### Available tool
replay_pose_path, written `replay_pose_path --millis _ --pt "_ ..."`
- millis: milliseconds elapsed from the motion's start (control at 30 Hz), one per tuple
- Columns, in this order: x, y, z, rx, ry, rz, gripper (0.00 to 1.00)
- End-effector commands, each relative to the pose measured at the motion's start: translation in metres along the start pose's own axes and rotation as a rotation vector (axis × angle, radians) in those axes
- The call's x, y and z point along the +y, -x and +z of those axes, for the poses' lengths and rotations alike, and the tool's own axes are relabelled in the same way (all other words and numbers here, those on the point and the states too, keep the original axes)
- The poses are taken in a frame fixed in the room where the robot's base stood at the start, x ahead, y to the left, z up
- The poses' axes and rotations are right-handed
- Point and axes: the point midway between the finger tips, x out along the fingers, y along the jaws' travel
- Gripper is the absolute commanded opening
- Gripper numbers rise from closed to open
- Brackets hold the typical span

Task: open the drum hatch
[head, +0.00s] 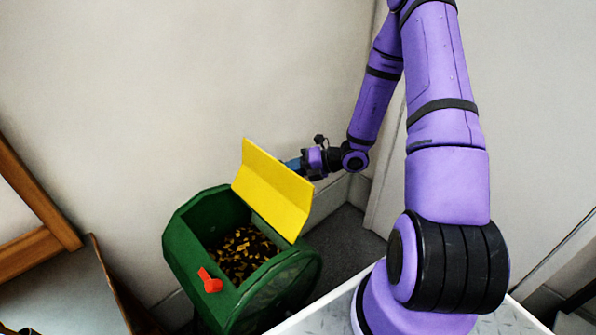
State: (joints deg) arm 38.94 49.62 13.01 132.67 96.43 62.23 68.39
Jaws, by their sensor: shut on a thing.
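The green drum (180,237) stands at the lower left with a wide opening in its top. Loose dark and yellow bits (243,252) show inside. The yellow hatch (272,190) is raised and tilted up along the opening's far right side, so the inside is exposed. A red latch (210,281) sits on the drum's front edge, clear of the hatch. My gripper (293,164) is at the far side of the hatch, near its upper right edge. It is shut on the hatch; the fingertips and the exact grip point are partly hidden behind the yellow panel.
A plain wall (200,90) stands close behind the drum and arm. A wooden frame (40,243) and a grey panel (60,290) are at the left. A strip of dark floor (345,240) shows right of the drum.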

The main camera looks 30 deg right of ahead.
Motion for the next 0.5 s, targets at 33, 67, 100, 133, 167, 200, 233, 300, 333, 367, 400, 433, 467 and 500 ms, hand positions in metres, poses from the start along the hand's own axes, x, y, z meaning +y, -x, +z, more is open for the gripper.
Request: replay_pose_path --millis 33,67,100,133,167,200,233,300,333,367,400,433,467,500 --pt "0.0070 -0.0022 -0.0024 0.002 0.001 0.002 0.00" --pt "0.0093 -0.0031 -0.0032 0.002 0.001 0.002 0.00" --pt "0.0114 -0.0040 -0.0041 0.001 0.000 0.002 0.00" --pt "0.0124 -0.0043 -0.0045 0.001 0.000 0.002 0.00" --pt "0.0130 -0.0045 -0.0047 0.001 0.000 0.002 0.00" --pt "0.0132 -0.0046 -0.0048 0.001 -0.001 0.002 0.00" --pt "0.0132 -0.0046 -0.0048 0.000 -0.001 0.002 0.00" --pt "0.0130 -0.0046 -0.0048 0.001 -0.001 0.002 0.00" --pt "0.0130 -0.0046 -0.0047 0.001 -0.001 0.002 0.00" --pt "0.0130 -0.0046 -0.0047 0.001 -0.001 0.002 0.00" --pt "0.0130 -0.0046 -0.0047 0.001 -0.001 0.002 0.00" --pt "0.0130 -0.0046 -0.0047 0.001 -0.001 0.002 0.18" --pt "0.0130 -0.0046 -0.0048 0.001 -0.001 0.002 0.24" --pt "0.0129 -0.0046 -0.0047 0.001 -0.001 0.002 0.24"
